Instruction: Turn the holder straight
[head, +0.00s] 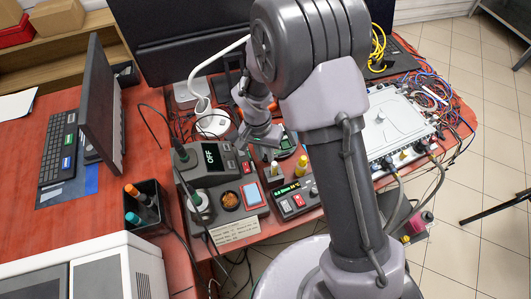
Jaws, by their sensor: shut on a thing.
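My gripper (262,138) is small in the head view, pointing down over the red-topped bench behind the grey soldering station (212,178). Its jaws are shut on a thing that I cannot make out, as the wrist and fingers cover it. I cannot clearly pick out the holder or its angle. A dark device with a greenish part (287,143) lies just right of the gripper, partly hidden by my arm.
The station's display reads OFF. A black bin (147,207), monitor (100,105) and keyboard (58,147) are left. A grey box (388,122) and tangled cables (432,90) crowd the right.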

